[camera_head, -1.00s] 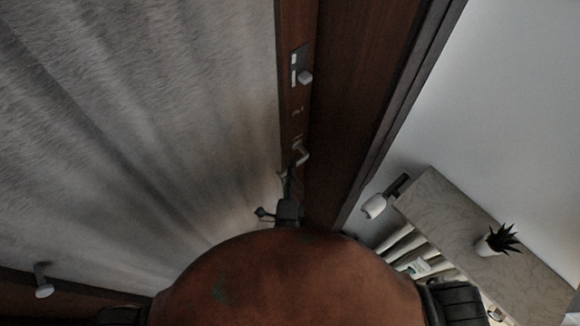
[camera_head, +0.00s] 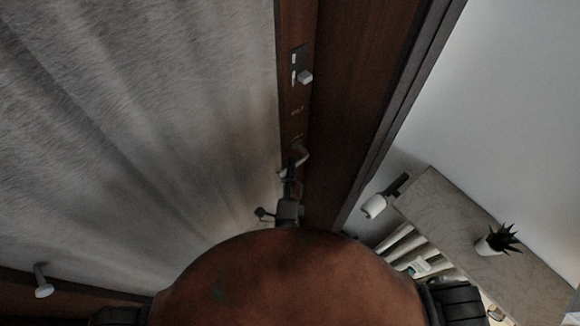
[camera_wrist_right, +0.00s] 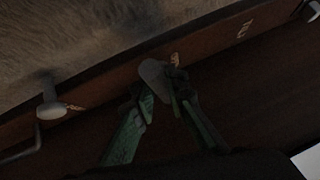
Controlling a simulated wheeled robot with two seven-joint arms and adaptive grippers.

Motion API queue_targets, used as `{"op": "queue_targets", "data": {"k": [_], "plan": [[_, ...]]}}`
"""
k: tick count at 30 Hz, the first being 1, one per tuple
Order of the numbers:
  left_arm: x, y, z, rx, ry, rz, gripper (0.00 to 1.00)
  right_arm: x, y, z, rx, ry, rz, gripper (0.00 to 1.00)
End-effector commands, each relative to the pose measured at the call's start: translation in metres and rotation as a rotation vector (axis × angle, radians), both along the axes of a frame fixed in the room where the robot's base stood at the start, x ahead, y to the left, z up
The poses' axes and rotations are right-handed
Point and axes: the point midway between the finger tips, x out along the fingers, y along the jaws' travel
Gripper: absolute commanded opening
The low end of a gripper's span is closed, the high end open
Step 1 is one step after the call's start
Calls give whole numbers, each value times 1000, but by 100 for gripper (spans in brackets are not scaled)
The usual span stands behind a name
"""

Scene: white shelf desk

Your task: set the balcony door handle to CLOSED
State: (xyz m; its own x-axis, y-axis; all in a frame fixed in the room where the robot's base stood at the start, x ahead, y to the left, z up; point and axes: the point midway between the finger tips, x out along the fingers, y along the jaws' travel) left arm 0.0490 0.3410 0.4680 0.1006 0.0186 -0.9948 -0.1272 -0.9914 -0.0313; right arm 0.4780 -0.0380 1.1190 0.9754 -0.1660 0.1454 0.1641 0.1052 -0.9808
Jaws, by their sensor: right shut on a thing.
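The balcony door handle (camera_head: 302,156) is a pale lever on the dark reddish-brown door frame, low in the middle of the head view. My right gripper (camera_head: 290,176) reaches up to it from below. In the right wrist view, the pale rounded handle (camera_wrist_right: 153,74) sits between the two greenish fingers of the right gripper (camera_wrist_right: 158,92), which is shut on it. The fingers and the dark view hide part of the handle. Small markings (camera_head: 298,112) show on the frame above the handle; I cannot read them. My left gripper is not in view.
A pale knob on a plate (camera_head: 304,77) sits higher on the frame. At the right stand a shelf unit (camera_head: 450,215) with a potted plant (camera_head: 497,240) and a white wall-mounted fixture (camera_head: 374,206).

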Motion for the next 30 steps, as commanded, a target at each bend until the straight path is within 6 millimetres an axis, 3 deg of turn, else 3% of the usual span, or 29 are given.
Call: {"op": "queue_targets", "data": {"k": [16, 30], "plan": [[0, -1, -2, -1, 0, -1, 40, 1, -1, -16, -161, -112, 2, 0], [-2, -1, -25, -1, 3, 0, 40, 6, -8, -40, -420, -301, 0, 0]]}}
